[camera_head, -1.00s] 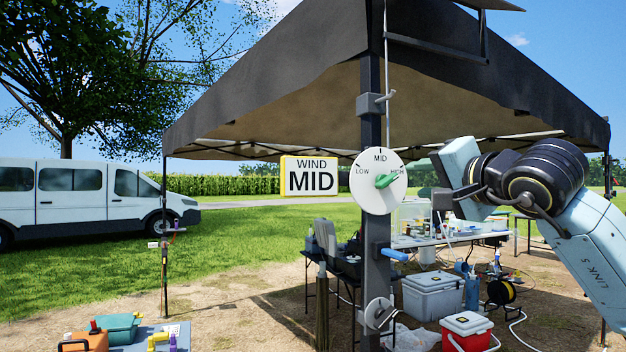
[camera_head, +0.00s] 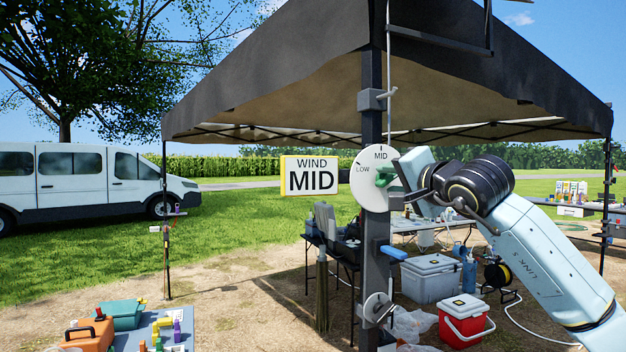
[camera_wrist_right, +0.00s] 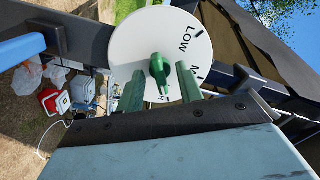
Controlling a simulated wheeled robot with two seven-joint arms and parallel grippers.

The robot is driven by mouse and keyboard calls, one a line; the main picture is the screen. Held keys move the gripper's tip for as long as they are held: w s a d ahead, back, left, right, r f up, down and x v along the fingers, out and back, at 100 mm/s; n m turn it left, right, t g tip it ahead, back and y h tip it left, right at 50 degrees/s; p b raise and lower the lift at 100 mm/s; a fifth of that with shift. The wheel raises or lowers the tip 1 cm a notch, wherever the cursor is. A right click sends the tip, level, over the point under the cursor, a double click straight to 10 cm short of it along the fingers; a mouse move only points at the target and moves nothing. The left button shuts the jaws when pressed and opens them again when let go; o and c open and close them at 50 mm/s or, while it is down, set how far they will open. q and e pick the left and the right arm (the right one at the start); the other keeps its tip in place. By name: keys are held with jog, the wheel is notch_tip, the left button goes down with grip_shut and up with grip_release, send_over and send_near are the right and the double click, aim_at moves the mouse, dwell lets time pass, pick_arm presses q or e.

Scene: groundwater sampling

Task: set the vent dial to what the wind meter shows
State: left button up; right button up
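The wind meter (camera_head: 309,175) is a yellow-edged sign reading "WIND MID". To its right, the vent dial (camera_head: 371,190) is a white disc on the tent post, with LOW and MID readable; my gripper covers the HIGH side. The dial also shows in the right wrist view (camera_wrist_right: 135,45). Its green knob (camera_wrist_right: 158,68) points towards the partly hidden label starting with H. My right gripper (camera_head: 396,181) is at the dial. In the right wrist view its green fingers (camera_wrist_right: 158,80) are apart, one on each side of the knob, with gaps visible. My left gripper is not in view.
A grey cooler (camera_head: 430,278) and a red cooler (camera_head: 465,320) stand on the ground behind. Open grass lies left.

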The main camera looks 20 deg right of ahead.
grip_shut()
jog(key=n+p, duration=0.1)
jog(key=n, duration=0.2)
jog(key=n+p, duration=0.2)
jog(key=n, duration=0.1)
jog(key=n+p, duration=0.2)
jog(key=n, duration=0.1)
jog(key=shift+d+r, duration=0.1)
jog(key=shift+r, duration=0.15)
jog(key=n+p, duration=0.1)
jog(key=n, duration=0.2)
jog(key=shift+f, duration=0.2)
grip_release()
jog(key=shift+s, duration=0.1)
